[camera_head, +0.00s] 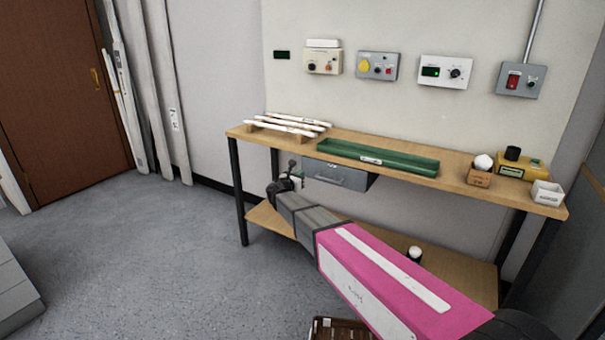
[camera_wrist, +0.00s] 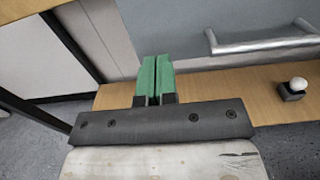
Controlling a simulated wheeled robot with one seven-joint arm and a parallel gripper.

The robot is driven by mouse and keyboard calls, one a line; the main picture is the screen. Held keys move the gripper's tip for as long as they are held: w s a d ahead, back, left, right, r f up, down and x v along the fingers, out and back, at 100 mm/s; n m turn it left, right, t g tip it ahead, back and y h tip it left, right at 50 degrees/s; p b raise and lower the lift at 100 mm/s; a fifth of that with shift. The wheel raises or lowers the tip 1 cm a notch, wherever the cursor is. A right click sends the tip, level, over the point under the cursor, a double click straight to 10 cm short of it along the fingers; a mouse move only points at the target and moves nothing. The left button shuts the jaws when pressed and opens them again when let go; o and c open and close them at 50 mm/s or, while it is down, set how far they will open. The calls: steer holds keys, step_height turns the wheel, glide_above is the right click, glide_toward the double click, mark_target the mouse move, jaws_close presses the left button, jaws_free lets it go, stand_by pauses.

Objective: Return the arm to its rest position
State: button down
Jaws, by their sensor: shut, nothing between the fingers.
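My gripper (camera_wrist: 155,77) shows in the wrist view with its two green fingers together and nothing between them. Behind the fingers are the front of a grey drawer (camera_wrist: 210,22) and the wooden lower shelf (camera_wrist: 200,90). In the head view my arm reaches from the lower right toward the grey drawer (camera_head: 340,175) under the workbench. The wrist end is beside the drawer's left part, and the fingertips are too small to make out there. I cannot tell whether they touch the drawer.
The workbench top (camera_head: 450,178) holds a green tray (camera_head: 380,157), white rods on a rack (camera_head: 290,125), and small boxes at right. Several control boxes hang on the wall. A dark holder with a white ball (camera_wrist: 297,85) stands on the lower shelf.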

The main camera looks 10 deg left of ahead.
steer(key=v, duration=0.8)
steer(key=s+d+f+m+g, duration=0.3)
steer(key=d+m, duration=0.2)
steer(key=d, duration=0.5)
steer(key=s+d+f+m+g, duration=0.35)
steer(key=d+m, duration=0.25)
steer(key=d, duration=0.3)
steer(key=s+d+f+m+g, duration=0.25)
steer(key=d+m+g, duration=0.2)
steer(key=d, duration=0.55)
steer(key=s+d+f+m+g+y, duration=0.2)
steer(key=s+d+m, duration=0.3)
steer(key=s+m, duration=0.3)
steer(key=s+d+f+m+g+y, duration=0.3)
steer(key=s+d+m+y, duration=0.2)
steer(key=s+m, duration=0.3)
steer(key=shift+d+g, duration=0.3)
steer(key=shift+d, duration=0.25)
steer(key=shift+s, duration=0.1)
